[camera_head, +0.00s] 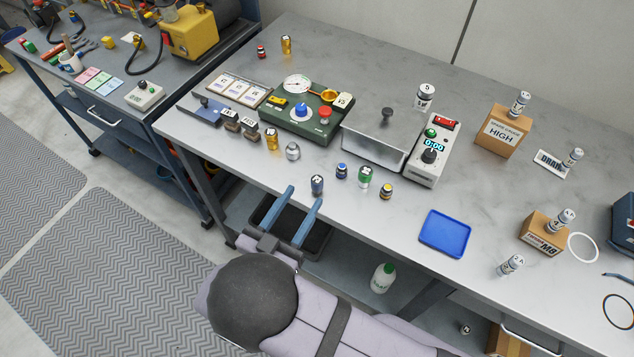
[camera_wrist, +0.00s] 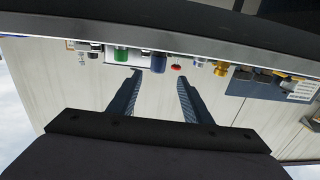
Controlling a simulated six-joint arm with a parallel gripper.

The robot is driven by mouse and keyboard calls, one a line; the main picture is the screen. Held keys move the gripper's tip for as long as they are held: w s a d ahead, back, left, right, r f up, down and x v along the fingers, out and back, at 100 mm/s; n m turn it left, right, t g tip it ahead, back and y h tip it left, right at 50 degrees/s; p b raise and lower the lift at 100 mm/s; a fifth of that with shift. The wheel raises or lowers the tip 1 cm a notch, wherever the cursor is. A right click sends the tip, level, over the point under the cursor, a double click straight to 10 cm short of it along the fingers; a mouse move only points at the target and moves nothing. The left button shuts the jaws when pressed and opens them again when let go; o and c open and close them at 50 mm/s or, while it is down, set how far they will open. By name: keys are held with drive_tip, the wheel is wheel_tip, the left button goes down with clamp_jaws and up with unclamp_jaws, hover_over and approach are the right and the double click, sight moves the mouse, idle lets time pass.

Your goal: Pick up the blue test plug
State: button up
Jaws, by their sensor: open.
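I cannot tell for sure which is the test plug. My gripper (camera_head: 304,196) is open and empty in front of the bench edge, its two blue fingers pointing towards the bench and close to the larger plug. In the wrist view, which looks upside down, a blue plug (camera_wrist: 158,62) shows between and beyond the fingertips (camera_wrist: 160,77).
Behind are a green panel (camera_head: 270,121), a metal bracket (camera_head: 372,149) and a timer box (camera_head: 428,160). A blue tray (camera_head: 445,232) lies further right.

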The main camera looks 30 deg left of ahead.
sight(317, 180)
drive_tip(key=shift+w+d+r+p, duration=0.1)
drive_tip(key=shift+w+p, duration=0.7)
drive_tip(key=shift+w, duration=0.75)
drive_tip(key=shift+w+d+p, duration=0.1)
drive_tip(key=shift+w+p, duration=0.65)
drive_tip(key=shift+w, duration=0.8)
drive_tip(key=shift+w+a, duration=0.15)
drive_tip(key=shift+w, duration=0.45)
clamp_jaws()
